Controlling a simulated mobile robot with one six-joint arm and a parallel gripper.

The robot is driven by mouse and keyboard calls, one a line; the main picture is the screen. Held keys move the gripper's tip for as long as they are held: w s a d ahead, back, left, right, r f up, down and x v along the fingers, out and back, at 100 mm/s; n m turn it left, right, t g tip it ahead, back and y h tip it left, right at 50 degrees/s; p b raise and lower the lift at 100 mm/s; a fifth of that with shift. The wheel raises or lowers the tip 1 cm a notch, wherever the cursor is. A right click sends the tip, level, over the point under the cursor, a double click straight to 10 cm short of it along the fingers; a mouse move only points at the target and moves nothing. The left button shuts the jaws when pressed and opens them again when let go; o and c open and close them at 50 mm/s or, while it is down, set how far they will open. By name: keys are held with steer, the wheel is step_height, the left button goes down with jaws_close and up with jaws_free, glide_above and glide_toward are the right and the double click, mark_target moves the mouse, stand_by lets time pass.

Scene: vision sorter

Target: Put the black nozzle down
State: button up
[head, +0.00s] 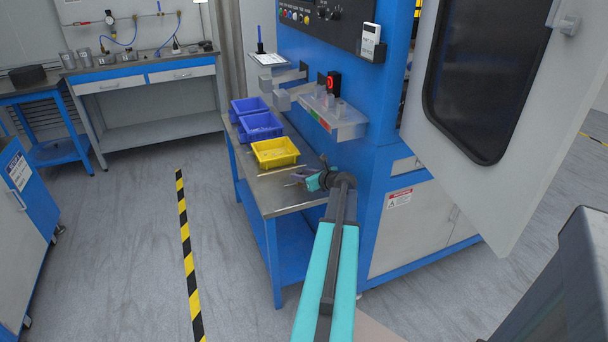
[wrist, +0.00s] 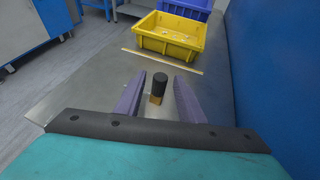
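The black nozzle (wrist: 159,82), a dark cylinder with a brass-coloured lower end, stands about upright between the two purple fingers of my gripper (wrist: 160,84). A gap shows on each side of it, so the fingers look open and apart from it. It appears to rest on the grey metal bench top (wrist: 100,88), though its contact is hard to see. In the head view my gripper (head: 312,178) is low over the front end of the bench (head: 265,194); the nozzle cannot be made out there.
A yellow bin (head: 275,152) with small items stands beyond my gripper, with blue bins (head: 260,126) behind it. A thin rod (wrist: 162,61) lies before the yellow bin. The blue machine (wrist: 275,70) walls the right side. Bare bench lies to the left.

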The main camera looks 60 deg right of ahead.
steer(key=shift+r, duration=0.2)
steer(key=v, duration=1.2)
stand_by(0.5)
steer(key=shift+w+a+f, duration=0.1)
